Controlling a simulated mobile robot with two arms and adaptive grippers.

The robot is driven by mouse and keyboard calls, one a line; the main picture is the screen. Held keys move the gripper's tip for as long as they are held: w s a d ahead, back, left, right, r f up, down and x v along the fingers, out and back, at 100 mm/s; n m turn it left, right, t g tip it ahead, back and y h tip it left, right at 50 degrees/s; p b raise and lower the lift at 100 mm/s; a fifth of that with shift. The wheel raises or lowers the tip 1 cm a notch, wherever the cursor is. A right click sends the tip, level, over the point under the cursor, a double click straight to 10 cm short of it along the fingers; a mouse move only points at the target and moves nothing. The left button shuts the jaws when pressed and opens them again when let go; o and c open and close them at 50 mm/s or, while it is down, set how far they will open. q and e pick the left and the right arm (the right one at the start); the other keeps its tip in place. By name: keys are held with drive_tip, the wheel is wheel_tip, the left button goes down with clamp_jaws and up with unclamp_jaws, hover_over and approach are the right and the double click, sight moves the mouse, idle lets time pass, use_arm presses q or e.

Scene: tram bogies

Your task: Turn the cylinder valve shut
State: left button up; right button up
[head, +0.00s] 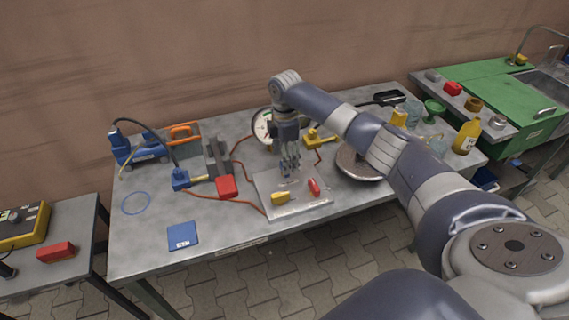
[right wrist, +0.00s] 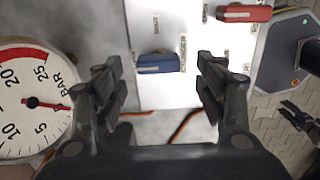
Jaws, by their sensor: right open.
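The valve panel (head: 301,206) is a pale plate lying on the workbench. In the right wrist view, a blue lever (right wrist: 163,64) lies crosswise on it, beside a label reading CYLINDER. A SHUT mark is above that lever. In the head view the right gripper (head: 289,169) hides the blue lever. A dark jointed shape (right wrist: 297,115) at the right wrist view's edge looks like my left gripper; its jaws are unclear.
A red lever (head: 314,187) and a yellow lever (head: 280,197) are also on the panel. A round pressure gauge (head: 262,127) stands behind. Hoses run left. The bench's front left is clear around a blue square (head: 183,236).

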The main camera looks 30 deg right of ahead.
wheel_tip(320, 180, down, 3)
drive_tip(key=shift+w+r, duration=0.1)
drive_tip(key=shift+w, duration=0.05)
drive_tip(key=shift+f, duration=0.7)
drive_tip(key=shift+c, duration=1.1)
drive_tip(key=c, duration=0.8)
use_arm(q)
drive_tip(key=shift+w+r, duration=0.2)
drive_tip(key=shift+w, duration=0.65)
use_arm(e)
drive_tip(key=shift+c, duration=0.2)
